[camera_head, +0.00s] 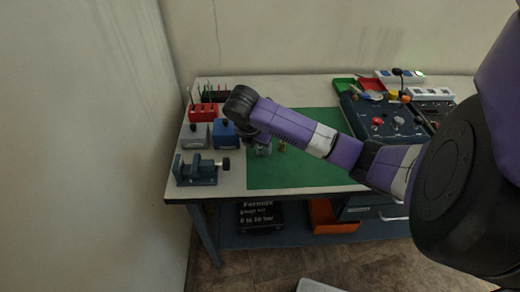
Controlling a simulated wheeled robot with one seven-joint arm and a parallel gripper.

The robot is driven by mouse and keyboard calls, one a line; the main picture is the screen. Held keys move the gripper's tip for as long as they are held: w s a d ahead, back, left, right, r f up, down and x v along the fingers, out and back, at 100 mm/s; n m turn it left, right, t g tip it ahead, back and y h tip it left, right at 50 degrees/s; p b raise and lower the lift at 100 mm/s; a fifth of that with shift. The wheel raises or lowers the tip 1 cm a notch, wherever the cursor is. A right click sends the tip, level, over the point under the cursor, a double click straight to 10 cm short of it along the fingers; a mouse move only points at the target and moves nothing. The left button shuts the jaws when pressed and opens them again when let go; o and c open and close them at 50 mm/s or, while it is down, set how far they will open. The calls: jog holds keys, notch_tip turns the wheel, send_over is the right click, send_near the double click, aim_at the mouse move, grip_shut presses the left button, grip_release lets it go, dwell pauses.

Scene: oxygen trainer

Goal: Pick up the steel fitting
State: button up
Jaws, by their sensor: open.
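My arm reaches over the bench from the right, and my gripper (258,146) points down near the left edge of the green mat (300,174). My gripper is open. It is small in this view and partly hidden by my own wrist. A small grey metallic shape, likely the steel fitting (264,151), shows at the fingertips. I cannot tell whether the fingers touch it or stand around it. A small brass-coloured piece (282,147) stands on the mat just to the right.
A dark control panel (384,124) and green and red trays (356,85) are at the right. The mat's front is clear.

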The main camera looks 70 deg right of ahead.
jog(key=shift+d+f, duration=0.1)
jog(key=shift+f, duration=0.15)
grip_shut()
jog(key=shift+r, duration=0.1)
